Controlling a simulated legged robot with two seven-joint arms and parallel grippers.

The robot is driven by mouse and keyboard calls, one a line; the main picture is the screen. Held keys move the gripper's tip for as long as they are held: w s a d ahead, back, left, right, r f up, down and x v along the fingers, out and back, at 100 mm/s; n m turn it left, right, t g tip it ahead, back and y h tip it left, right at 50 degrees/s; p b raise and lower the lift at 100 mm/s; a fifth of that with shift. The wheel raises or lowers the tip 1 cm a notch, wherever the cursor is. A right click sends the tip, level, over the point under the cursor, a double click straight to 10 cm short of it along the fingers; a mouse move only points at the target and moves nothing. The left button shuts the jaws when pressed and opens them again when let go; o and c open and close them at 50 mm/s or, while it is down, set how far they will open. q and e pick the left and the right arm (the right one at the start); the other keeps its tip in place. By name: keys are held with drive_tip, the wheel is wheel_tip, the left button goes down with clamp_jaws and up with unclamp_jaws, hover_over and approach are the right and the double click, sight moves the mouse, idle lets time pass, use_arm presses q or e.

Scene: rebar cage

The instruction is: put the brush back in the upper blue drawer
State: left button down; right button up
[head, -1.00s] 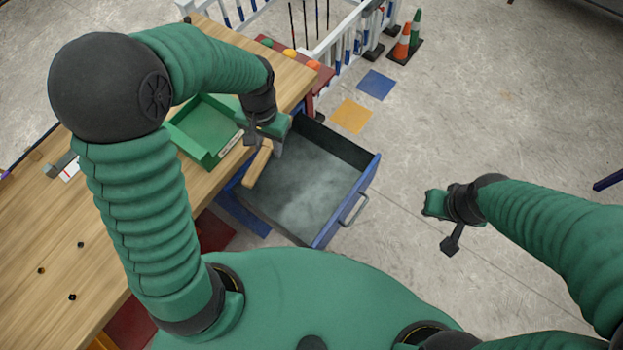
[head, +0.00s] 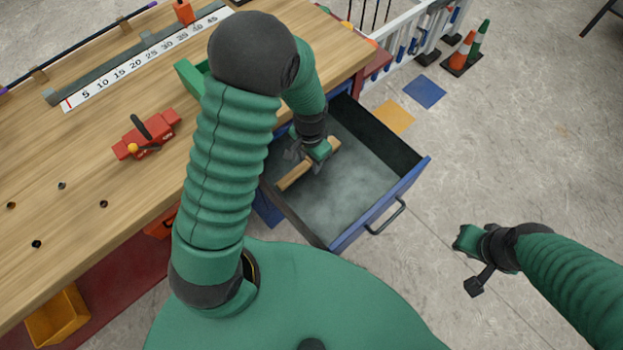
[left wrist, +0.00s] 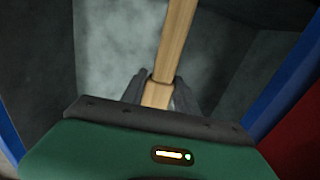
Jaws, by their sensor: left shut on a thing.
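The brush (head: 291,177) shows as a light wooden bar in the head view, over the left part of the open blue drawer (head: 393,205). My left gripper (head: 311,160) is shut on it, and the arm reaches down into the drawer's opening. The left wrist view shows the brush's wooden handle (left wrist: 174,45) between the fingers of the left gripper (left wrist: 158,92), with the grey drawer floor behind it. Whether the brush touches the floor I cannot tell. Bristles are not visible. My right gripper (head: 470,258) hangs over bare floor at the right, its jaws unclear.
The wooden workbench (head: 100,160) holds a red tool (head: 147,134), a measuring scale (head: 150,58) and a partly hidden green tray (head: 190,76). The drawer's walls surround the left gripper. A white railing and cones (head: 463,50) stand at the back right. The drawer otherwise looks empty.

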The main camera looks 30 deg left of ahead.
use_arm(q)
drive_tip(key=b, duration=0.1)
hover_over(310, 183)
wheel_tip(310, 183, down, 6)
drive_tip(key=shift+w+a+f, duration=0.1)
drive_tip(key=shift+d+f, duration=0.15)
drive_tip(key=shift+d, duration=0.05)
drive_tip(key=f+b, duration=0.1)
drive_tip(key=f, duration=0.2)
drive_tip(key=shift+d+f+b, duration=0.2)
drive_tip(key=shift+f+b, duration=0.2)
drive_tip(key=shift+a+f, duration=0.15)
drive_tip(key=shift+f, duration=0.05)
drive_tip(key=shift+a, duration=0.2)
drive_tip(key=c, duration=1.3)
unclamp_jaws()
drive_tip(key=o, duration=0.4)
drive_tip(key=shift+d+r, duration=0.1)
drive_tip(key=shift+d, duration=0.15)
